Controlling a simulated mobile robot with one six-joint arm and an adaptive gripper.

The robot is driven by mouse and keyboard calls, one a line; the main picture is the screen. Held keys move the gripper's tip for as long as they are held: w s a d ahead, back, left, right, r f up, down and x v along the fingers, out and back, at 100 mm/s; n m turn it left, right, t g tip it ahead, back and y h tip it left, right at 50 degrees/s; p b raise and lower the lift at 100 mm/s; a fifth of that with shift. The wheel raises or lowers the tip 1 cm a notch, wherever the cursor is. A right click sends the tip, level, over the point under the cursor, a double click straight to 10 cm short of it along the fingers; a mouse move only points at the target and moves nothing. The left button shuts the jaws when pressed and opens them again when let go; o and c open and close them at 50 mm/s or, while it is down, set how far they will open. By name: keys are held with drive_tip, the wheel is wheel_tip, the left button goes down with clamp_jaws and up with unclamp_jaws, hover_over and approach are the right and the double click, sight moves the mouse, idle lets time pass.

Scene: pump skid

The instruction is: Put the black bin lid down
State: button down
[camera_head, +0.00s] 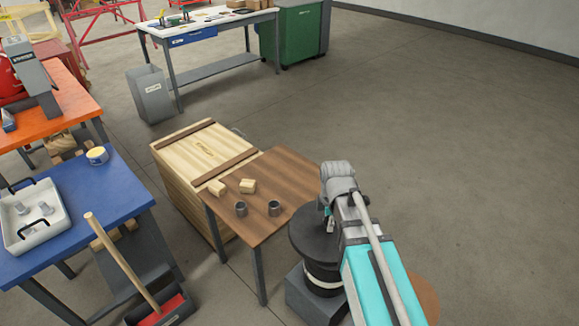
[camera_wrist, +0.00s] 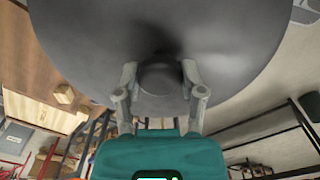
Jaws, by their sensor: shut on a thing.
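The black bin lid (camera_head: 305,237) is a dark round disc in the head view, just right of the brown table's front corner. In the wrist view the lid (camera_wrist: 230,40) fills the upper part, with a dark round knob (camera_wrist: 160,78) at its middle. My gripper (camera_wrist: 160,76) has a finger on each side of the knob and is shut on it. My gripper also shows in the head view (camera_head: 329,218), partly hidden by my wrist. A black round body with a white band (camera_head: 324,282) shows below the lid; I cannot tell whether they touch.
A brown table (camera_head: 262,175) holds two wooden blocks (camera_head: 248,186) and two grey cups (camera_head: 274,208). A wooden crate (camera_head: 200,158) adjoins it. A blue table (camera_head: 105,190) stands left, with a dustpan and broom (camera_head: 130,265) near it. Open floor (camera_head: 460,150) lies to the right.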

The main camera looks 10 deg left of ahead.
drive_tip(key=shift+r+p, duration=1)
drive_tip(key=shift+r, duration=0.5)
drive_tip(key=shift+d, duration=0.1)
